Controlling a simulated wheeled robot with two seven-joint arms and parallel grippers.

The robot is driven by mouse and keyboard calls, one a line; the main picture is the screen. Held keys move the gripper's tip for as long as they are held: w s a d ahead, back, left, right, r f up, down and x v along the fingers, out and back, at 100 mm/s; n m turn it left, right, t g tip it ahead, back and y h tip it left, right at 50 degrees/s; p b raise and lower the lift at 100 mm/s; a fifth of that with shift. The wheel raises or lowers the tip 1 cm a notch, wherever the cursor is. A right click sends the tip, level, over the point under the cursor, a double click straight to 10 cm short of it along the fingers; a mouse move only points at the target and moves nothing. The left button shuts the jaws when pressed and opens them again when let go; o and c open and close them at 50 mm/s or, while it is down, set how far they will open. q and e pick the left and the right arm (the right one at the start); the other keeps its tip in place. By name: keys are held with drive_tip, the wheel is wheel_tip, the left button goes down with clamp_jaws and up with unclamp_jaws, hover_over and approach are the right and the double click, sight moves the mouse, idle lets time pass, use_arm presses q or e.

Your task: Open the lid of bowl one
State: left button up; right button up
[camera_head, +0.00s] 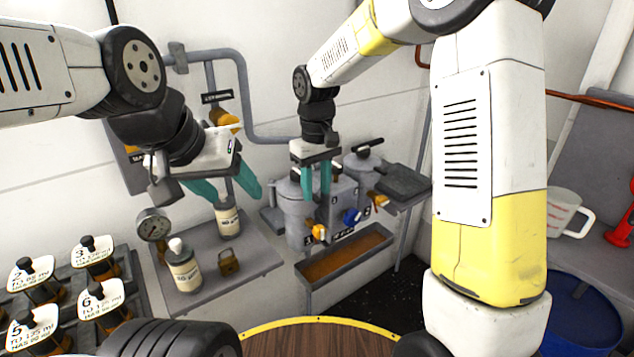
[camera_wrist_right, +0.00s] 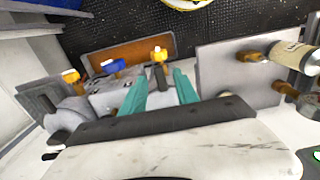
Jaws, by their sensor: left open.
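A grey dispenser unit (camera_head: 341,203) stands on the wall ledge, with rounded grey vessels at its left (camera_head: 297,218) and back right. A dark bar handle (camera_head: 368,145) tops the back-right vessel. My right gripper (camera_head: 317,194) points down over the unit, its teal fingers apart. In the right wrist view the fingers (camera_wrist_right: 160,82) stand on either side of a dark upright piece, with gaps visible.
An orange-brown trough (camera_head: 345,257) sits below the unit. Numbered jars stand at lower left. A measuring jug (camera_head: 563,212) and blue drum (camera_head: 580,315) are at right.

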drive_tip(key=shift+f, duration=0.55)
drive_tip(key=shift+c, duration=0.5)
clamp_jaws()
drive_tip(key=shift+r, duration=0.1)
idle(0.4)
